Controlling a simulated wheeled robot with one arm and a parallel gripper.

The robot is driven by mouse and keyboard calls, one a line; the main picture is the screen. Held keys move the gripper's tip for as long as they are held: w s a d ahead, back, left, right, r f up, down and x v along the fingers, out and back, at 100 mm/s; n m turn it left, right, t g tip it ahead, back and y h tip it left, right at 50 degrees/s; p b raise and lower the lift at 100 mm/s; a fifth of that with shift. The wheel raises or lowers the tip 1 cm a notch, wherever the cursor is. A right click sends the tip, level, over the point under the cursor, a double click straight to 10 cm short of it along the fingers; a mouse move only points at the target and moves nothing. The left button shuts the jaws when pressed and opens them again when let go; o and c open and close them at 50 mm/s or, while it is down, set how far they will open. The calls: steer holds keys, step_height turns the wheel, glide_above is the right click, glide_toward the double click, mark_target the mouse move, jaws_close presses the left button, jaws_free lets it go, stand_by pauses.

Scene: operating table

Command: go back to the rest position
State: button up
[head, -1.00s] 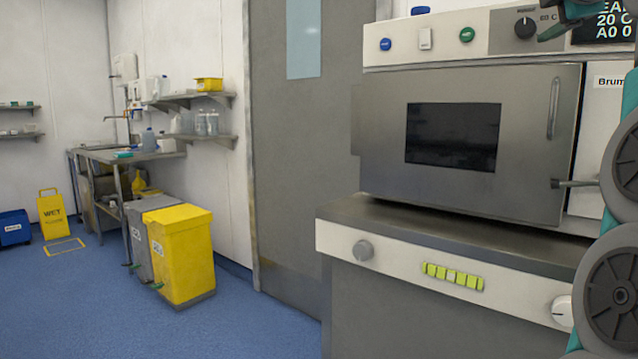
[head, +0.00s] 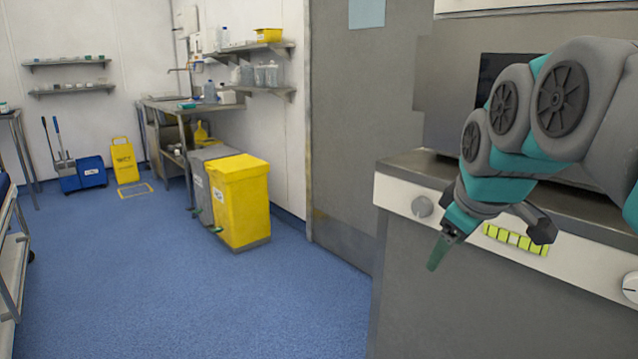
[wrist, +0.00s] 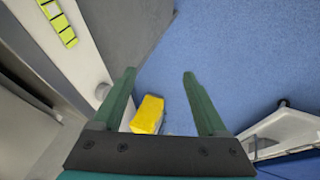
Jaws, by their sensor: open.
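My gripper (head: 440,246) hangs at the end of my grey and teal arm, in front of the steel machine at the right in the head view. Its fingers point down. In the wrist view, the two green fingers (wrist: 159,76) are spread apart with nothing between them. Blue floor and part of a yellow bin show beyond them. The arm covers much of the machine's front.
The steel machine (head: 455,95) stands on a counter (head: 405,165) at the right. A yellow bin (head: 240,205) stands by the wall. A trolley (head: 12,265) is at the left edge. Blue floor (head: 150,290) between them is clear.

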steer(key=s+a+f+m+g, duration=0.2)
steer(key=s+f+m+g, duration=0.2)
steer(key=s+f, duration=0.8)
steer(key=s+a+f+m+g, duration=0.3)
steer(key=s+f, duration=0.9)
steer(key=s, duration=0.2)
steer(key=shift+a+m+g, duration=0.2)
steer(key=shift+m+g, duration=0.2)
